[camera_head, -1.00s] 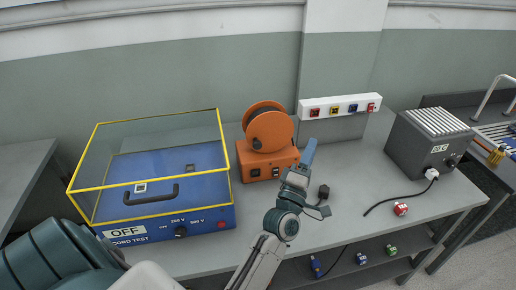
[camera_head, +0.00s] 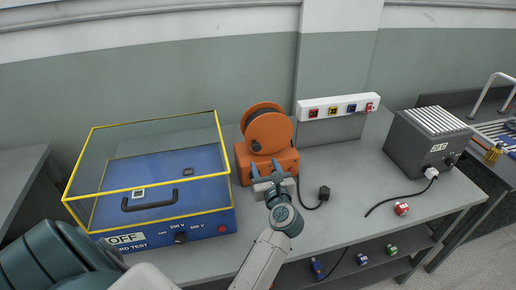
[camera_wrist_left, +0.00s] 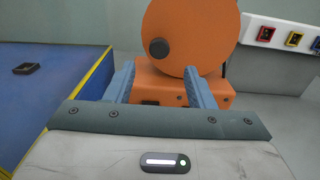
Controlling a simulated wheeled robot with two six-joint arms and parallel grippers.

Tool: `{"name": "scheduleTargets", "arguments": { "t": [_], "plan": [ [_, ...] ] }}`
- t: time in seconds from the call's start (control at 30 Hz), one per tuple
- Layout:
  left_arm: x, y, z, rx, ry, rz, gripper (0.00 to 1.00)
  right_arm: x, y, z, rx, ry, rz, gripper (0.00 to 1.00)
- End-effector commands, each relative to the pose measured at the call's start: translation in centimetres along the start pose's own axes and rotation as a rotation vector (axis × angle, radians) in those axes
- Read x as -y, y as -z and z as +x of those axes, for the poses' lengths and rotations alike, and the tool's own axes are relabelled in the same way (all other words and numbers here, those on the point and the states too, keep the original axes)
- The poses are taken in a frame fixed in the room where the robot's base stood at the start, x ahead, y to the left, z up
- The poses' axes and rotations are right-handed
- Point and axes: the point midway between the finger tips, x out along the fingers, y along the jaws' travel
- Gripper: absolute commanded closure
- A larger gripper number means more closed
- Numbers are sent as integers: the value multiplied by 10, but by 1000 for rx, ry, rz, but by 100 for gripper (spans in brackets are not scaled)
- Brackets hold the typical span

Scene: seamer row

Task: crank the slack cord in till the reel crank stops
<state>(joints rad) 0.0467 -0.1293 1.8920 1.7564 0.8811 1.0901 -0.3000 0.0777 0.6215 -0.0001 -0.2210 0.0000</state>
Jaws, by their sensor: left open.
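The orange cord reel (camera_head: 270,128) stands on its orange base (camera_head: 243,165) at the back of the bench. Its dark crank knob (camera_head: 256,146) sits on the disc's front face, at the lower left; it also shows in the left wrist view (camera_wrist_left: 159,47). A black cord with a plug (camera_head: 323,192) lies on the bench right of the base. My left gripper (camera_head: 265,168) is in front of the reel base, below the knob. In the left wrist view its blue fingers (camera_wrist_left: 157,78) are apart and empty, with the knob above the gap. My right gripper is out of view.
A blue cord tester (camera_head: 160,225) with a yellow-edged clear cover stands left of the reel. A socket strip (camera_head: 338,107) is on the wall behind. A grey box (camera_head: 428,140) stands at right, with a red plug (camera_head: 401,208) before it. The bench between is mostly clear.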

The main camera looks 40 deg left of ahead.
Motion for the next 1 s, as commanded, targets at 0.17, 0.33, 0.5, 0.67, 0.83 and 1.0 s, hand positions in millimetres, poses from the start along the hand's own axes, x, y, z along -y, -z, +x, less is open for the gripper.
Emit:
{"name": "scheduleTargets", "arguments": {
  "t": [0.17, 0.33, 0.5, 0.67, 0.83, 1.0],
  "plan": [
    [-1, -5, 36, 5, -2, 6, 51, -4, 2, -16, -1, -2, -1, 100],
    [0, -4, 64, 3, -1, 5, 51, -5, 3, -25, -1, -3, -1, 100],
    [0, -2, 80, 2, 0, 4, 51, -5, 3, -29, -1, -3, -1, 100],
    [0, -1, 84, 2, 0, 3, 51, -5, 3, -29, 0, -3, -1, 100],
    [0, -1, 84, 2, 0, 2, 51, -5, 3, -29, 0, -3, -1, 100],
    [0, -1, 84, 2, 0, 2, 80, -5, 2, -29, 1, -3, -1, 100]
  ]
}}
